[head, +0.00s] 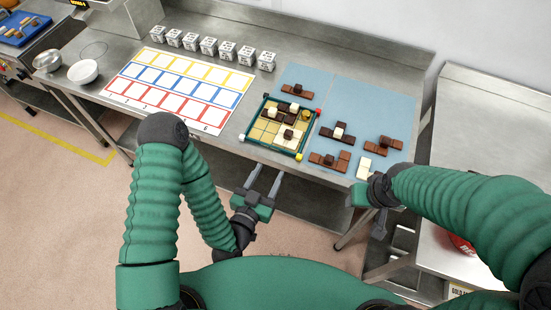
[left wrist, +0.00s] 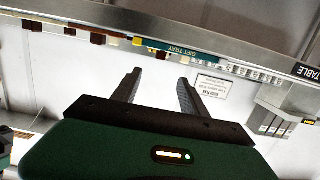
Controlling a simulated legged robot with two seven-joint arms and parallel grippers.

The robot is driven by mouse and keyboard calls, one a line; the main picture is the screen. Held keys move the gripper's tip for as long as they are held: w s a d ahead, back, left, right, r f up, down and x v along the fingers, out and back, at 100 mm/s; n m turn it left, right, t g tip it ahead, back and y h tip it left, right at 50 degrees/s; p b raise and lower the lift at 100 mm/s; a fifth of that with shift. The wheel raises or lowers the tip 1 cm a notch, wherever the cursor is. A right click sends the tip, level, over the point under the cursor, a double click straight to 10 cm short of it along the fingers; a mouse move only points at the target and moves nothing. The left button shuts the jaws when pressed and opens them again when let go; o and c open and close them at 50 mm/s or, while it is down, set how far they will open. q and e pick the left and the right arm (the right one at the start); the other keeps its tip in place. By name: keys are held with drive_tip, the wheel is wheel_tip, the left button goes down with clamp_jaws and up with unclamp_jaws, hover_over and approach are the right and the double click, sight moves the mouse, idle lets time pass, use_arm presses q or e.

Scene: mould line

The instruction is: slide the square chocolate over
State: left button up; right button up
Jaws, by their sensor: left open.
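The gift tray (head: 247,128) has a dark green rim with coloured corner knobs and a yellowish grid inside. It holds several dark and cream chocolates, such as a cream one with a dark top (head: 289,134), and a round gold piece (head: 305,114). I cannot tell which one is the square chocolate. My left gripper (head: 265,181) is open and empty, in front of the bench edge and short of the tray. Its two spread fingers (left wrist: 157,88) also show in the left wrist view. My right gripper (head: 367,205) is in front of the bench's right end; its jaws are unclear.
Brown chocolate bars with small squares on them (head: 338,132) lie on the blue mat (head: 350,100) right of the tray, with a cream bar (head: 365,168) near the front edge. A colour-framed card sheet (head: 180,78), white cubes (head: 208,45) and bowls (head: 83,72) stand left.

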sight(287, 137)
use_arm(q)
drive_tip(key=x, duration=1.4)
drive_tip(key=shift+w+p, duration=0.15)
drive_tip(key=shift+p, duration=0.2)
drive_tip(key=shift+w+d+f, duration=0.15)
drive_tip(key=shift+w, duration=0.5)
use_arm(e)
drive_tip(key=shift+a+f, duration=0.1)
drive_tip(key=shift+f, duration=0.1)
use_arm(q)
clamp_jaws()
